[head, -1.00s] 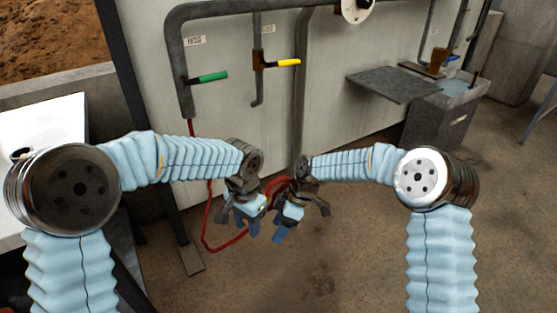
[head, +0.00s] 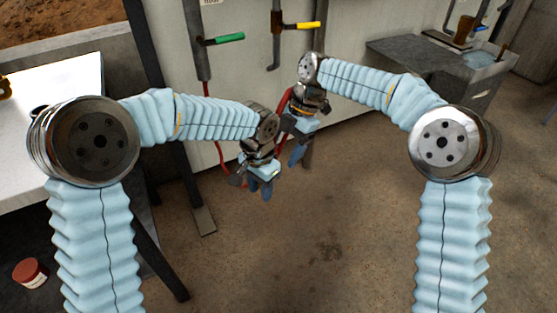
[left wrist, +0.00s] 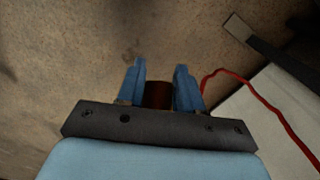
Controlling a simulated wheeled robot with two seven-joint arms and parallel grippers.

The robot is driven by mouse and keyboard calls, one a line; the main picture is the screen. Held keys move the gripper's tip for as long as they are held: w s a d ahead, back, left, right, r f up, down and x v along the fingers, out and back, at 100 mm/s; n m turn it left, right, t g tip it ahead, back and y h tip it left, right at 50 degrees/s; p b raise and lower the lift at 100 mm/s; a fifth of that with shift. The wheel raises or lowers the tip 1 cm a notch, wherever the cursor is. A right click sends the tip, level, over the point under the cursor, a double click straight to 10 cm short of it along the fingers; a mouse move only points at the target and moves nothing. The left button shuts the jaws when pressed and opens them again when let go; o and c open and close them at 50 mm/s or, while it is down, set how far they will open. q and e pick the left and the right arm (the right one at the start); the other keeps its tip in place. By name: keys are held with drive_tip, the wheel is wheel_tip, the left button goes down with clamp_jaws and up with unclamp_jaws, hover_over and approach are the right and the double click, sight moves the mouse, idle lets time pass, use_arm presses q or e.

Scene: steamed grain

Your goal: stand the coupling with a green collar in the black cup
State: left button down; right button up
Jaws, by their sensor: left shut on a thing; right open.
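My left gripper (head: 264,188) hangs over the floor near the middle of the head view, the lower of the two. Its fingers (left wrist: 160,85) are shut on a dark reddish-brown thing (left wrist: 158,95), seen between them in the left wrist view. No green collar can be made out on it. My right gripper (head: 300,158) is open, just above and right of the left one in the head view. A dark round rim, perhaps the black cup (head: 38,111), shows on the white table, mostly hidden behind my left arm.
The white table (head: 60,80) is at the left, with a yellow-brown object (head: 4,88) at its edge. A red-lidded jar (head: 30,271) sits lower left. A panel with a green lever (head: 228,38) and yellow lever (head: 307,25) stands behind. Open floor (head: 340,230) lies in front.

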drive_tip(key=x, duration=0.5)
drive_tip(key=shift+s, duration=0.15)
drive_tip(key=shift+c, duration=0.4)
drive_tip(key=c, duration=1)
drive_tip(key=o, duration=1.1)
drive_tip(key=shift+r, duration=0.1)
